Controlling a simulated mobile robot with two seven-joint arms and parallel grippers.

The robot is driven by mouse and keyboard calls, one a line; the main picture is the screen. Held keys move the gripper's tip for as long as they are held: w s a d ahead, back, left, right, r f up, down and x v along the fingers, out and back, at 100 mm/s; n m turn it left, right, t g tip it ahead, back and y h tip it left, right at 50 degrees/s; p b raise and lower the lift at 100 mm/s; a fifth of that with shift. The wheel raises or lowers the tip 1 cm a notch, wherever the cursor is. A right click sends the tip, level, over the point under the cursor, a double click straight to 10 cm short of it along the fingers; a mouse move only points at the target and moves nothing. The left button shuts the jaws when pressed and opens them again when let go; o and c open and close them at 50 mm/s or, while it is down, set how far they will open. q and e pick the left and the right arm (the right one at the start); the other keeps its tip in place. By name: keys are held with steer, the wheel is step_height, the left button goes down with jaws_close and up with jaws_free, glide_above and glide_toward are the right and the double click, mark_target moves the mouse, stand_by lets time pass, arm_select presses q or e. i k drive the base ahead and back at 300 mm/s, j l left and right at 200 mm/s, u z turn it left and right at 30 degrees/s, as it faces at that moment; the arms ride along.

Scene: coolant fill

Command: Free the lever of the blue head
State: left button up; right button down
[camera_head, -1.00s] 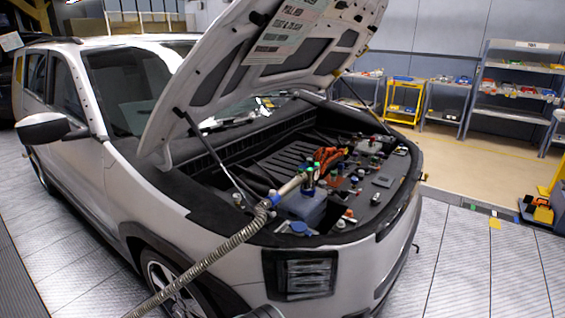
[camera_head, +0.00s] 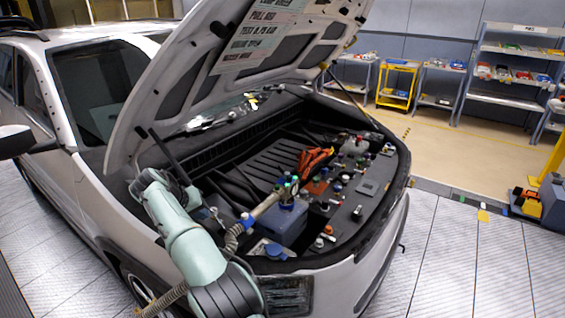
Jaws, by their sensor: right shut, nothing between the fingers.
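The blue head (camera_head: 287,194), with small green parts at its top, sits on the grey-blue tank (camera_head: 283,224) in the open engine bay. A metal tube (camera_head: 265,205) runs from it down-left to a blue collar (camera_head: 247,219) and a ribbed hose (camera_head: 231,238). The lever is too small to make out. My pale green right arm rises from the bottom, and its wrist bends over the left fender. My right gripper (camera_head: 206,213) is small and partly hidden there. It is shut and empty, left of the collar and apart from the head. My left gripper is not in view.
The raised hood (camera_head: 235,75) with a printed label hangs above the bay, held by struts. Several caps and orange cables (camera_head: 315,158) crowd the bay right of the head. A blue cap (camera_head: 275,251) lies at the front edge. Shelves stand far behind.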

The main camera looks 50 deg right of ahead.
mark_target(287, 177)
steer(key=l, duration=0.5)
steer(key=i+l, duration=0.15)
steer(key=l, duration=0.85)
steer(key=i, duration=0.05)
